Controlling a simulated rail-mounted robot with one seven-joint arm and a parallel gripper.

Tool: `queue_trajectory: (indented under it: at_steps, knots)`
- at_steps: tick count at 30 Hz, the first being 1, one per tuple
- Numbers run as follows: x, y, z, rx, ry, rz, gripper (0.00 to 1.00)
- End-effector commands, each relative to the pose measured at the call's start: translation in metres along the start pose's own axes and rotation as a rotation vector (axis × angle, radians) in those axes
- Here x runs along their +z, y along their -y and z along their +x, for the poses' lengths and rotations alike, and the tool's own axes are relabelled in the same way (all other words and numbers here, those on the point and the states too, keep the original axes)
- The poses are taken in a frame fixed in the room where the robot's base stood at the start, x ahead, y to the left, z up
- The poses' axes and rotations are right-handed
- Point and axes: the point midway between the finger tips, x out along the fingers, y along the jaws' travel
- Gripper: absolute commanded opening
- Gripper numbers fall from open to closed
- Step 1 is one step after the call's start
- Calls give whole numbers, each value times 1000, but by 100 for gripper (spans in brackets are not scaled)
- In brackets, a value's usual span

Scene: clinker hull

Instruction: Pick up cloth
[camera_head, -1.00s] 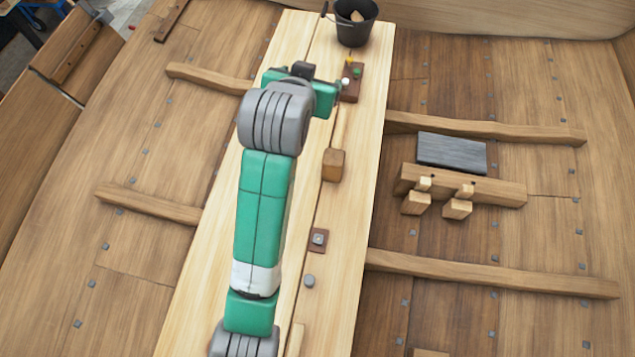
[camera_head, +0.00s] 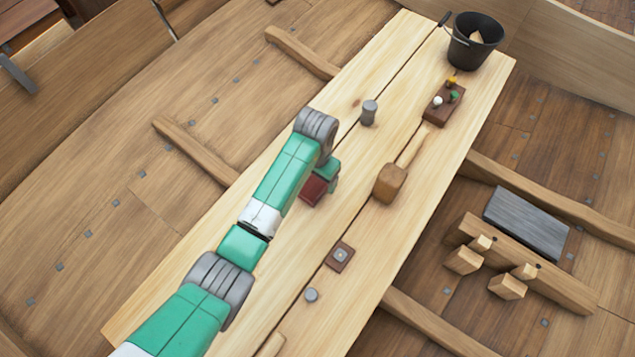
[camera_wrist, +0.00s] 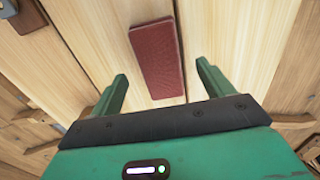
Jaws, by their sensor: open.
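The cloth looks like a flat dark red rectangle (camera_wrist: 157,58) lying on the pale planks in the wrist view. In the head view it (camera_head: 313,190) lies on the plank bench under the end of my arm, which hides part of it. My gripper (camera_wrist: 162,71) is open and empty above the bench. In the wrist view its two green fingers appear on either side of the cloth, apart from it. The height of the fingertips over the cloth is hard to tell.
A wooden mallet (camera_head: 390,183), a grey cylinder (camera_head: 369,113), a small square block (camera_head: 339,256) and a grey round piece (camera_head: 311,295) are on the bench. A block with coloured knobs (camera_head: 442,105) and a black bucket (camera_head: 474,42) stand at the far end.

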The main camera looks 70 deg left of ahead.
Motion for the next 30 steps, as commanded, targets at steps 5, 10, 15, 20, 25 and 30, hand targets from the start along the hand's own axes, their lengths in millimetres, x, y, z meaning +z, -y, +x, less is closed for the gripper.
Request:
queue_trajectory:
  at_steps: [5,10,15,20,25,30]
  knots:
    - [0,1,32,0,3,-1,80]
    - [-1,0,37,0,0,0,80]
    - [-1,0,37,0,0,0,70]
    - [-1,0,37,0,0,0,39]
    - [-1,0,37,0,0,0,28]
    - [-1,0,34,0,-1,1,28]
